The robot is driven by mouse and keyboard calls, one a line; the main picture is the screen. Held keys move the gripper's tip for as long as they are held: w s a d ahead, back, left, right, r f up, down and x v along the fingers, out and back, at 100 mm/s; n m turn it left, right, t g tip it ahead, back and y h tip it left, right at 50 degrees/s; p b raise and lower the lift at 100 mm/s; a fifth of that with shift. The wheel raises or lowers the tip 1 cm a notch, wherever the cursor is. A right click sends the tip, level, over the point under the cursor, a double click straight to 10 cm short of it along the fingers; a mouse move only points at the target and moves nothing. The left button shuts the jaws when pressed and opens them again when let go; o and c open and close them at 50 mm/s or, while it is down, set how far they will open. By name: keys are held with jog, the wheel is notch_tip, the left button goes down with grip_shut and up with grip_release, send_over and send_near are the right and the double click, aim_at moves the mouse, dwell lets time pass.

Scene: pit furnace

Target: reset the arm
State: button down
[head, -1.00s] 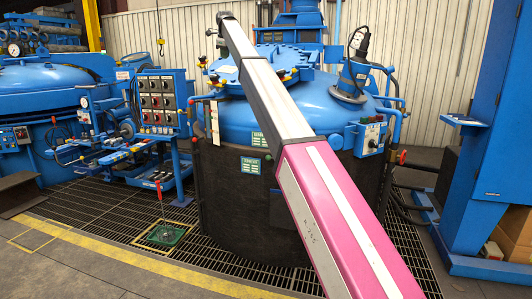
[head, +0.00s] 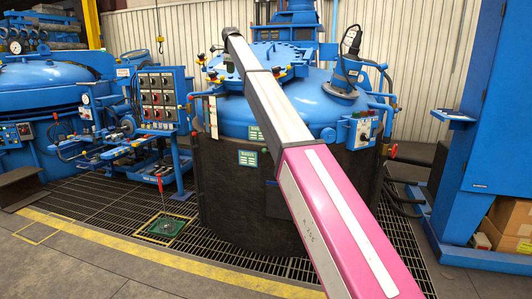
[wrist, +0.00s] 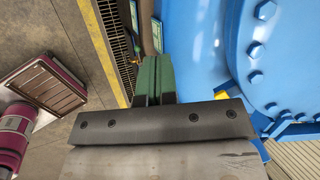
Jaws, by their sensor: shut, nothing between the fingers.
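My arm, a pink box section with grey sliding sections, reaches from the bottom right of the head view up and left across the front of a blue furnace vessel (head: 290,105). In the wrist view, my gripper (wrist: 153,66) shows as two green fingers side by side, closed together, beyond a dark bolted plate. Nothing is held between them. The blue bolted vessel (wrist: 285,60) fills the right side of the wrist view, close beside the fingers.
A control panel (head: 158,100) stands left of the vessel, and a tall blue cabinet (head: 490,150) to the right with cardboard boxes (head: 512,222). Floor grating (head: 105,212) and a yellow line (head: 150,252) run in front. Open concrete floor lies at the lower left.

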jog(key=s+d+f+n+g, duration=0.1)
jog(key=s+d+f+n, duration=0.2)
jog(key=s+d+f, duration=0.8)
jog(key=s+d+f+n, duration=0.3)
jog(key=d+f, duration=0.1)
jog(key=f, duration=1.5)
jog(key=s+d+f+n+g, duration=0.1)
jog(key=s+d+f+n, duration=0.2)
jog(key=s+d+f, duration=0.8)
jog(key=s+d+f+n+g, duration=0.1)
jog(key=s+d+f+n, duration=0.2)
jog(key=s+f, duration=0.6)
jog(key=s+d+f+n+g, duration=0.1)
jog(key=s+d+f+n, duration=0.3)
jog(key=s+f, duration=0.5)
jog(key=s+d+f+n+h, duration=0.1)
jog(key=s+d+f+n, duration=0.2)
jog(key=s+f, duration=0.6)
jog(key=s+d, duration=0.1)
jog(key=s, duration=0.5)
jog(key=shift+s+f+n+g, duration=0.25)
jog(key=shift+s+n+g, duration=0.05)
jog(key=shift+s+g, duration=0.1)
